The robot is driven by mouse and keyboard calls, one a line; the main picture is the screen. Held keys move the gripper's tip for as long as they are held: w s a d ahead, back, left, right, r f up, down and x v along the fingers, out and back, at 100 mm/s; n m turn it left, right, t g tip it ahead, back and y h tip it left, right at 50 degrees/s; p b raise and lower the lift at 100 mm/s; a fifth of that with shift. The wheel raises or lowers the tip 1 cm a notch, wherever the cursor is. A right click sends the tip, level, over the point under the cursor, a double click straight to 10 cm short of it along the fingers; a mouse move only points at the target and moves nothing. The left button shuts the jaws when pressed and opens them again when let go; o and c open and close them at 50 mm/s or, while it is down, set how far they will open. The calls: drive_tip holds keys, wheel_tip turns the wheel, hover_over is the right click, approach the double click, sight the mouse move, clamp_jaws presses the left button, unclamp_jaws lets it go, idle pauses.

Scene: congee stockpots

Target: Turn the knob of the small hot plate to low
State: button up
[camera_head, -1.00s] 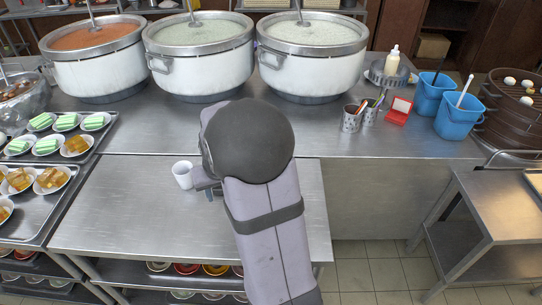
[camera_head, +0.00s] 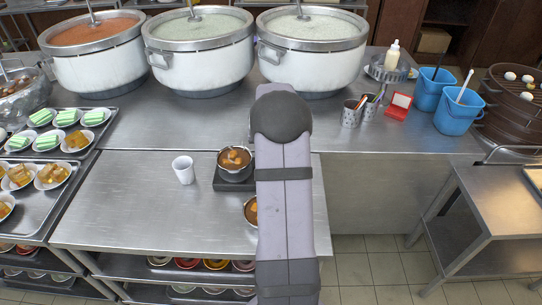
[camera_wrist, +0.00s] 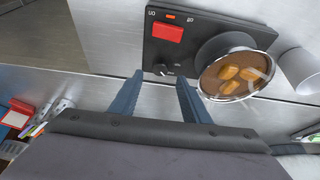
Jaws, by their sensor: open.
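The small hot plate (camera_head: 232,185) is a dark box on the steel counter, partly hidden by my arm in the head view. In the wrist view its black panel (camera_wrist: 200,48) shows a red block, a small orange light and tiny, unclear lettering. The small dark knob (camera_wrist: 160,69) sits near the panel's edge with a pale mark; I cannot read its setting. My gripper (camera_wrist: 160,77) is open, its two blue fingers apart, and the knob appears between the fingertips. Contact cannot be told. In the head view my gripper is hidden behind my arm.
A pot of brown food (camera_wrist: 232,74) stands on the hot plate, close to one finger. A white cup (camera_head: 183,169) stands left of it. Another bowl (camera_head: 250,210) is half hidden by my arm. Large stockpots (camera_head: 199,60) line the back. The counter's left front is clear.

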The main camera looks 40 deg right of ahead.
drive_tip(key=shift+p+x, duration=0.65)
drive_tip(key=shift+x, duration=2)
drive_tip(key=c, duration=1)
